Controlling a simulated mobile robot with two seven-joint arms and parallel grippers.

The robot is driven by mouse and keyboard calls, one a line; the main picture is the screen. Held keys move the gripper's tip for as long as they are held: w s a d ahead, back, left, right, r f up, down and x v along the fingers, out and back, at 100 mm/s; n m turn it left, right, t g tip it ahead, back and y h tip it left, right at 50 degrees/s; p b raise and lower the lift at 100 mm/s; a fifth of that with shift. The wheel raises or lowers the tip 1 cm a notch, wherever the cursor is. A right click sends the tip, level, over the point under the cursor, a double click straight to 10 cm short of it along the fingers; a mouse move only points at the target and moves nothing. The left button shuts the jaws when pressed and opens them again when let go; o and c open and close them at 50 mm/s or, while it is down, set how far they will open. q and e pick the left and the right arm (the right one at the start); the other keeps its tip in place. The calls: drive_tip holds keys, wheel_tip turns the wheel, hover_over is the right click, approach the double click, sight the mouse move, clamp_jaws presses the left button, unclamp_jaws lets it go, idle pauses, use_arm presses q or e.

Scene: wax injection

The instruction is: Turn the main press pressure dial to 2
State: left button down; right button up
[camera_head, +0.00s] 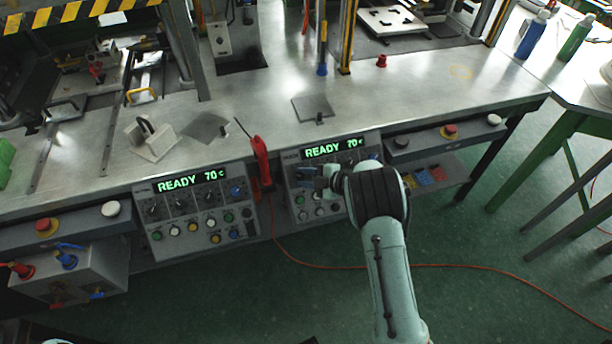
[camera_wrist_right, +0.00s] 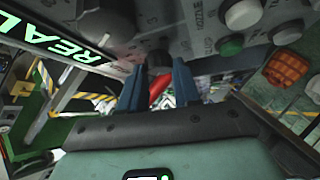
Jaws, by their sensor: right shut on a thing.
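The right control panel (camera_head: 298,211) hangs at the table front with a green "READY 70" display (camera_head: 334,149). My right arm reaches over it, and my right gripper (camera_head: 310,174) is at the dial row under the left part of the display. In the right wrist view the blue fingers of my right gripper (camera_wrist_right: 158,80) are closed around a small dark dial (camera_wrist_right: 158,61). Its pointer and scale are hidden, and I cannot read its label. A larger dark knob (camera_wrist_right: 106,22) is beside it. My left gripper is not in view.
A similar left control panel (camera_head: 190,212) also reads "READY 70". A red tool (camera_head: 261,160) hangs between the panels. Push buttons (camera_wrist_right: 230,46) sit close to my right fingers. An orange cable (camera_head: 450,265) crosses the green floor.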

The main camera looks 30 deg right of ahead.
drive_tip(key=shift+n, duration=0.3)
drive_tip(key=o, duration=1.1)
drive_tip(key=shift+c, duration=0.2)
drive_tip(key=v, duration=1.3)
drive_tip(key=shift+d+r, duration=0.25)
drive_tip(key=shift+r, duration=0.05)
